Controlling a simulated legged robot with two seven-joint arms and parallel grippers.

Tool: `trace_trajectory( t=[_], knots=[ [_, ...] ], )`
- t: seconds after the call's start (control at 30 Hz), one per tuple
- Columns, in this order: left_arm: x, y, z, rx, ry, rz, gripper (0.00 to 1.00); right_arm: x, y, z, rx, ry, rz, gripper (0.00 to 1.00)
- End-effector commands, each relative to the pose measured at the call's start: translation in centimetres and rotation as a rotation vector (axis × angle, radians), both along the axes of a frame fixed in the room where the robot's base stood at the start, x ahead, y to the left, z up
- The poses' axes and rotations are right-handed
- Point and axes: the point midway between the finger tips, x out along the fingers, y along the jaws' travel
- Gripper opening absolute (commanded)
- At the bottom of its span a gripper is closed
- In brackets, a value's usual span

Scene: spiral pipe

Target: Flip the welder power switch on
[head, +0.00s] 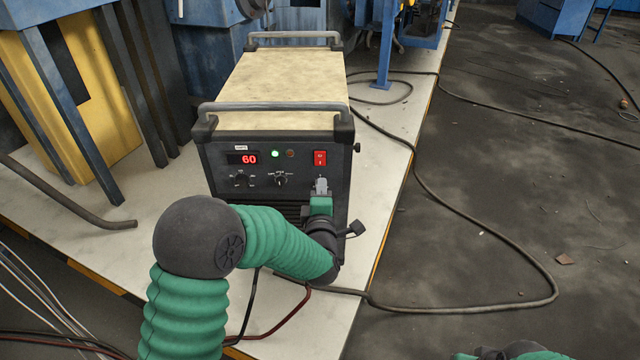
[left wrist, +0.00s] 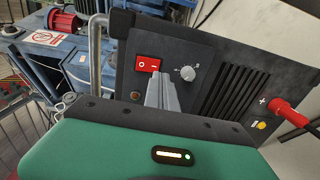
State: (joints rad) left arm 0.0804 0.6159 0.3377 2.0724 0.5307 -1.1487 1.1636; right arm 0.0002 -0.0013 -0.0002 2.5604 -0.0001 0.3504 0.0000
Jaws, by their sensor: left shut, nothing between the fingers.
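The welder (head: 270,150) is a dark box with a cream top and grey handles, standing on a pale platform. Its display reads 60 in red, and a green lamp beside it is lit. The red power switch (head: 320,158) is at the upper right of its front panel. In the left wrist view the switch (left wrist: 148,64) shows O and I marks. My left gripper (head: 321,184) is shut and empty, its fingertips just below the switch. In the left wrist view the gripper (left wrist: 162,82) overlaps the switch's lower edge; contact cannot be told. My right gripper's fingers are not visible.
Knobs (head: 280,180) sit on the panel left of the gripper. A red cable plug (left wrist: 285,108) is on the panel's lower part. Cables (head: 440,305) run over the floor at right. A yellow machine (head: 95,110) stands at left.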

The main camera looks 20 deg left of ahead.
Motion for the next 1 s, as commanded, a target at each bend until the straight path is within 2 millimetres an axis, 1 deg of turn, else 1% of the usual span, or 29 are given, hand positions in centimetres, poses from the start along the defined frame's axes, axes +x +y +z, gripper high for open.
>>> trace_trajectory(
  t=[0.03,0.3,0.4,0.57,1.0],
  knots=[
    [-0.8,-0.1,0.0,0.0,0.004,0.0,0.0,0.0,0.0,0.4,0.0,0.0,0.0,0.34],
    [-5.7,-1.5,-0.6,0.001,0.003,0.0,0.0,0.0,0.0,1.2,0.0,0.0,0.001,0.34],
    [-6.9,-1.9,-0.9,-0.001,0.003,0.001,0.0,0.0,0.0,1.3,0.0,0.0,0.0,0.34],
    [-7.7,-2.1,-1.1,0.0,0.002,0.001,0.0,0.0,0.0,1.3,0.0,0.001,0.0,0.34],
    [-7.7,-2.0,-1.1,0.003,0.006,-0.001,0.0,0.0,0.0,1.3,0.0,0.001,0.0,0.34]
  ],
)
